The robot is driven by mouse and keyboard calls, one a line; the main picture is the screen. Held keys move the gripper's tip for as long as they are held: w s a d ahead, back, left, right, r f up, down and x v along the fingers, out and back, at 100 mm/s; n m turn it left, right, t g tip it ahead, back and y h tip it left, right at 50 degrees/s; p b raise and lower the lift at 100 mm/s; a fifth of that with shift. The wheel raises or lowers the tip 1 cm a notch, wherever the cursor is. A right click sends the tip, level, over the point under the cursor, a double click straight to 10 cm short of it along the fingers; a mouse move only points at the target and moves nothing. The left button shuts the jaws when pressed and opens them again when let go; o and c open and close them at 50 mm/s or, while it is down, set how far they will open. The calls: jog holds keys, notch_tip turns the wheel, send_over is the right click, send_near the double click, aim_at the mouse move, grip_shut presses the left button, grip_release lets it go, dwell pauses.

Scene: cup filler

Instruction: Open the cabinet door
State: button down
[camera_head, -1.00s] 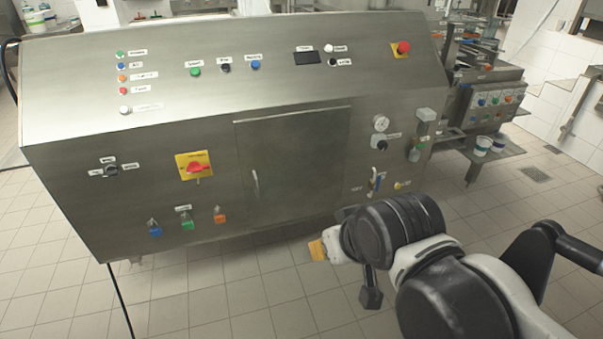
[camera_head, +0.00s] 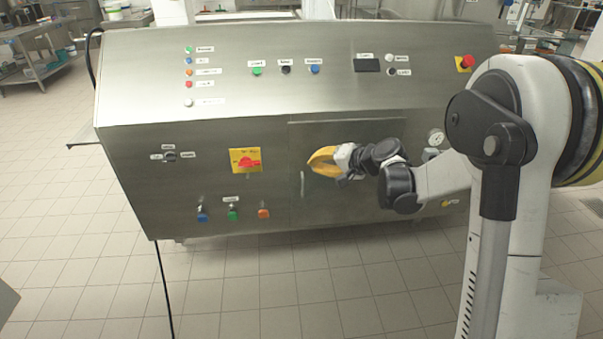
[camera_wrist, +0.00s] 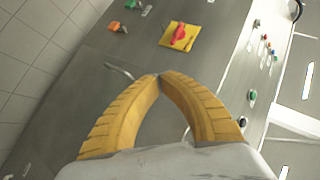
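The grey metal cabinet door (camera_head: 335,205) is closed, flush in the front of the steel machine (camera_head: 140,150). Its slim vertical handle (camera_head: 303,184) is near the door's left edge. My gripper (camera_head: 312,160) has yellow fingers and is in front of the door, a little above and right of the handle in the head view. In the wrist view, my gripper (camera_wrist: 160,77) has its fingertips together with nothing between them. The handle (camera_wrist: 118,70) shows there just left of the fingertips, apart from them. My arm hides the door's right part.
A red switch on a yellow plate (camera_head: 245,160) is left of the door. Blue, green and orange key switches (camera_head: 233,215) sit below it. Buttons line the sloped top panel. The tiled floor (camera_head: 290,290) in front is clear; a black cable (camera_head: 163,290) hangs at left.

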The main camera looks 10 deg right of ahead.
jog(key=w+d+f+m+t+y, duration=0.25)
jog(key=w+f, duration=0.35)
jog(key=f, duration=0.3)
jog(key=m+t+p, duration=0.1)
jog(key=m+t, duration=0.1)
send_near(307, 186)
jog(key=s+r, duration=0.1)
jog(key=s, duration=0.1)
jog(key=shift+y, duration=0.45)
jog(key=b+x, duration=0.3)
jog(key=x, duration=0.5)
jog(key=shift+w+a+r, duration=0.15)
jog(key=shift+w+a, duration=0.15)
jog(key=shift+w+a+r, duration=0.1)
jog(key=shift+w+a, duration=0.25)
jog(key=shift+w, duration=0.1)
